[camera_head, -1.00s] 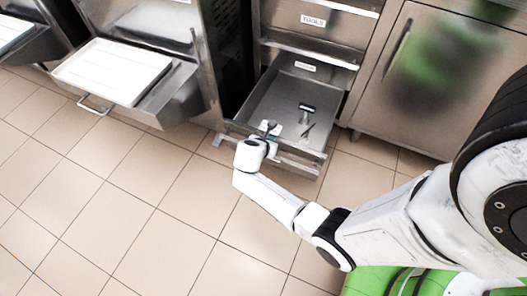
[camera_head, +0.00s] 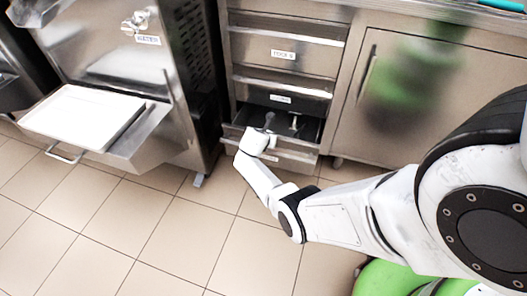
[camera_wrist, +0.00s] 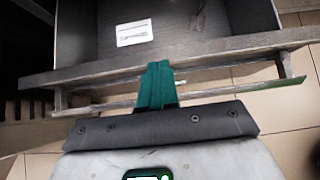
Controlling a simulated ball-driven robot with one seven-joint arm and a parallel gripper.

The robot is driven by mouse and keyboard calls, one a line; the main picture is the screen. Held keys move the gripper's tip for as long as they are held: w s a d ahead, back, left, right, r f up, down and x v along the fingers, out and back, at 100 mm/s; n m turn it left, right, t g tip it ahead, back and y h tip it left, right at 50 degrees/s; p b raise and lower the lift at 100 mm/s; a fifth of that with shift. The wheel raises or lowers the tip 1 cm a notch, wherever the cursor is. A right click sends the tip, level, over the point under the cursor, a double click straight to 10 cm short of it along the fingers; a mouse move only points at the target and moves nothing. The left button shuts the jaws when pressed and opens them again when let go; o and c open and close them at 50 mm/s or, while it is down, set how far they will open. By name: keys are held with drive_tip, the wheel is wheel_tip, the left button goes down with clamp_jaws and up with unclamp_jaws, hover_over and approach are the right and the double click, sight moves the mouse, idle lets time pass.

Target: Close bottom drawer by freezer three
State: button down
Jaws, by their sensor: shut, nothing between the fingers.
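The bottom drawer (camera_head: 311,128) of the steel cabinet is partly open beside the freezer, with some tools lying inside. Its front panel and bar handle also show in the wrist view (camera_wrist: 215,50). My gripper (camera_head: 268,124) is at the drawer's front, seen from behind my wrist. In the wrist view its teal fingers (camera_wrist: 156,86) are together and empty, overlapping the drawer's front edge and handle bar. I cannot tell whether they touch the front. A white label (camera_wrist: 134,32) and a dark tool (camera_wrist: 197,18) show inside the drawer.
The freezer (camera_head: 150,60) stands left of the drawer, with a white tray (camera_head: 84,117) jutting out on its shelf. Closed drawers (camera_head: 287,52) sit above, and a closed cabinet door (camera_head: 400,100) is to the right. The tiled floor (camera_head: 180,215) in front is clear.

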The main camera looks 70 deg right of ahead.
drive_tip(key=d+b, duration=0.6)
drive_tip(key=d, duration=0.6)
drive_tip(key=shift+w+d, duration=0.2)
drive_tip(key=shift+d, duration=0.05)
